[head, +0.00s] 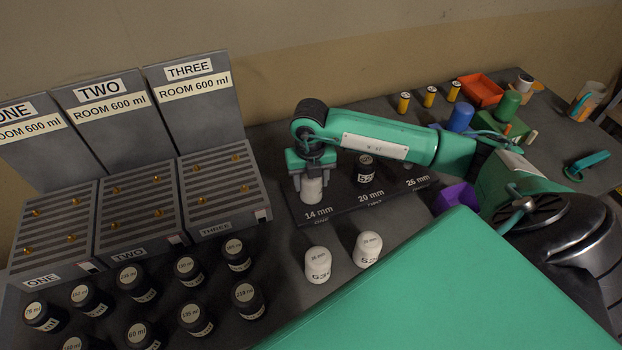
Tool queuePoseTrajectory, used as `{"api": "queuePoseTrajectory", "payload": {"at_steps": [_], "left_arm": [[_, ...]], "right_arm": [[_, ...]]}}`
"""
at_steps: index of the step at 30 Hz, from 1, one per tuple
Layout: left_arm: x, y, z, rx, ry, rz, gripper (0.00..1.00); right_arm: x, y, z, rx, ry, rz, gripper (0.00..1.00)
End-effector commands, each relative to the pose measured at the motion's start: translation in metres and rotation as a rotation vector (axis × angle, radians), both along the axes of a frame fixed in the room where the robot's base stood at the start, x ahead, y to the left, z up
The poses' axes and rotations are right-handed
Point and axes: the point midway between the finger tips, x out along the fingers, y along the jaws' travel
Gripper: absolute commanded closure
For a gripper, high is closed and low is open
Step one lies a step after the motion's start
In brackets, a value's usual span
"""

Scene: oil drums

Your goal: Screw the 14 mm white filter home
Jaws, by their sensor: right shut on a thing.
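My right gripper (310,180) points down over the 14 mm place of the dark filter board (337,211). It is shut on a white filter (312,191), which stands upright at the place labelled 14 mm. The filter's upper part is hidden between the fingers, and I cannot tell how deep it is seated. The 26 mm place (413,183) looks partly hidden under my right arm. Two more white filters (318,264) (367,249) stand on the table in front of the board. My left gripper is not in view.
Three grey slatted trays marked ONE (60,222), TWO (112,236) and THREE (250,193) stand left, with upright signs behind. Several black bottles (190,270) stand before them. A purple bin (456,196), red tray (481,91) and blue cylinder (460,117) are to the right.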

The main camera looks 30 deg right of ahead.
Motion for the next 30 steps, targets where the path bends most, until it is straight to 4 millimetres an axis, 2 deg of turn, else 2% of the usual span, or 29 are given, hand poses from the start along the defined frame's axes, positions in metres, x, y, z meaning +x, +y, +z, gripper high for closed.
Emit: {"api": "queuePoseTrajectory", "payload": {"at_steps": [5,12,18,30], "left_arm": [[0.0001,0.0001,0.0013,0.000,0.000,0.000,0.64],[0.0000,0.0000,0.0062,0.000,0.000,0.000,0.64],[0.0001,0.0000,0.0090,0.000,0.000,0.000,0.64],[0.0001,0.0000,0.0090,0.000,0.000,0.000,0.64]], "right_arm": [[0.0002,0.0011,0.0005,0.003,-0.001,-0.083,0.79],[0.0002,0.0011,0.0006,0.003,0.000,-0.370,0.79],[0.0007,0.0011,0.0002,0.002,-0.001,-0.535,0.79],[0.0006,0.0012,-0.0003,0.004,-0.001,-0.563,0.79]]}}
